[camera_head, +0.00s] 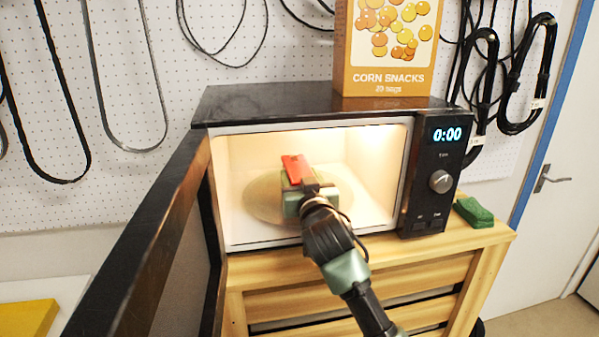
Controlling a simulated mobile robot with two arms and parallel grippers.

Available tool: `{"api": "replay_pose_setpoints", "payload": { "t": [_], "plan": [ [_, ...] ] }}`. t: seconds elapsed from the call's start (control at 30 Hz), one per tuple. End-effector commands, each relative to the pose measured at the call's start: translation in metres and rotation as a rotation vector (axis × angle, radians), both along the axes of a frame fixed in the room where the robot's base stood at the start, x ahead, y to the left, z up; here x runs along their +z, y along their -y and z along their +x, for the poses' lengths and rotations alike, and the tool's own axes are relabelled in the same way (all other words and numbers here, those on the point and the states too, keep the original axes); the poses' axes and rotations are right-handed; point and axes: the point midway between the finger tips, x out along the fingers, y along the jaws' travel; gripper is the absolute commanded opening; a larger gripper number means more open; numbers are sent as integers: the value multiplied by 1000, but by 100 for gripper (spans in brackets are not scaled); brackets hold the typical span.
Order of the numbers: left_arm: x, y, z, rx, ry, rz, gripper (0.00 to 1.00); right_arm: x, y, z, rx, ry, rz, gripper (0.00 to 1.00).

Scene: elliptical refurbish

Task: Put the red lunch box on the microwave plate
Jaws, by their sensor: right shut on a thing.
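The red lunch box (294,167) is inside the lit microwave (310,106), over the round plate (258,196). My right gripper (298,184) reaches in through the open front and is shut on the lunch box. The gripper hides the near part of the box and the middle of the plate. I cannot tell whether the box touches the plate. The microwave door (150,235) stands open on the left. My left gripper is not in view.
A corn snacks box (383,80) stands on top of the microwave. A green sponge-like block (473,212) lies right of it on the wooden cabinet (485,240). Cables hang on the pegboard behind. A yellow object (28,317) is at lower left.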

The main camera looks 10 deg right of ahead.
Motion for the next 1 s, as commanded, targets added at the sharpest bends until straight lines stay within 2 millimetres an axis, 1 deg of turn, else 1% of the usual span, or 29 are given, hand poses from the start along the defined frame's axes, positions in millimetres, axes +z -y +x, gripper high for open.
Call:
{"api": "replay_pose_setpoints", "payload": {
  "t": [0.03,0.37,0.4,0.43,0.47,0.83,0.93,1.0],
  "plan": [
    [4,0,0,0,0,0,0,4,0,1,0,6,-2,0],
    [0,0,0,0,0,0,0,-1,0,1,0,7,0,0],
    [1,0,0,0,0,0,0,-3,0,1,0,3,0,62],
    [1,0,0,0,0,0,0,-2,0,1,0,2,0,70],
    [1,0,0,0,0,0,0,-2,0,1,0,2,0,75],
    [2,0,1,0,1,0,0,1,0,0,0,3,0,75],
    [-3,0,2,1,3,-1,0,-1,-1,-11,1,5,2,75],
    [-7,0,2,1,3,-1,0,-3,-1,-23,1,4,3,75]
  ]
}}
